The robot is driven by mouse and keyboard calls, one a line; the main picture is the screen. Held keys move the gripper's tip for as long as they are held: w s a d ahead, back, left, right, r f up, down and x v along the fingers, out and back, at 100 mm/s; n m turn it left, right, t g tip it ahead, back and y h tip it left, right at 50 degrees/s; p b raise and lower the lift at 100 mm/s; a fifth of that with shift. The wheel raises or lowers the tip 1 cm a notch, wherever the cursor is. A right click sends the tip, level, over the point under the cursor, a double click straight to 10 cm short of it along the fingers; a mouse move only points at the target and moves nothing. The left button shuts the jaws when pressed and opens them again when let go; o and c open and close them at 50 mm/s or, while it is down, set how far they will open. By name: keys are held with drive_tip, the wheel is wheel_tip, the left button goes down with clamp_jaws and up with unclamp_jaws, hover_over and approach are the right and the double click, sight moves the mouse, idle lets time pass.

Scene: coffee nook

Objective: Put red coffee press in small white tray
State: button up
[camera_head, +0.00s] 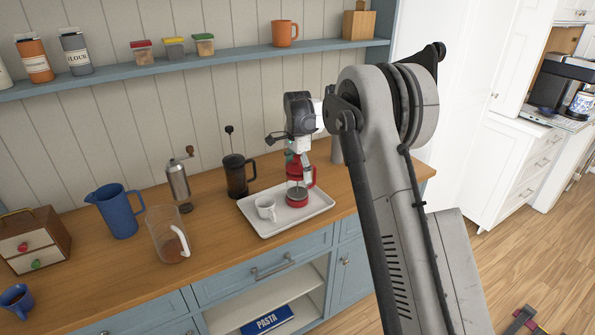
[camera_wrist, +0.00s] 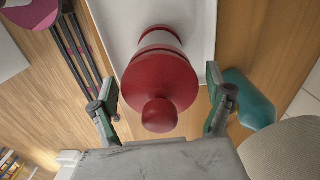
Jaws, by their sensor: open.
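The red coffee press (camera_head: 298,195) has a red lid, a clear body and a red base. In the wrist view the red lid and knob (camera_wrist: 160,82) lie between my two spread fingers (camera_wrist: 162,92), with a gap on each side. The white tray (camera_wrist: 207,25) shows behind the press. My gripper is open and holds nothing.
A black press (camera_head: 237,178) stands left of the tray, beside a grinder (camera_head: 178,182). A clear jug (camera_head: 167,235) and a blue pitcher (camera_head: 117,212) are farther left. A grey cylinder (camera_head: 337,150) stands behind the tray. The shelf (camera_head: 230,56) runs above the counter.

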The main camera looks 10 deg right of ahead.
wheel_tip(320, 180, up, 12)
drive_tip(key=shift+f+b, duration=0.15)
drive_tip(key=shift+b, duration=0.35)
drive_tip(key=shift+s+r, duration=0.25)
drive_tip(key=shift+r, duration=0.35)
drive_tip(key=s+r+n+t, duration=0.2)
drive_tip(key=s+r+n, duration=0.25)
drive_tip(key=s, duration=0.75)
drive_tip(key=s+r+n+t, duration=0.25)
drive_tip(key=s+r, duration=0.35)
drive_tip(key=s, duration=0.6)
drive_tip(key=s+f+n+t, duration=0.1)
drive_tip(key=s+f+n, duration=0.2)
drive_tip(key=s, duration=0.8)
drive_tip(key=s+f+n+t, duration=0.1)
drive_tip(key=s+f+n, duration=0.2)
drive_tip(key=s, duration=0.9)
wheel_tip(320, 180, down, 4)
drive_tip(key=shift+s+r+n+t, duration=0.15)
drive_tip(key=shift+s+n+t, duration=0.1)
drive_tip(key=shift+n+t, duration=0.15)
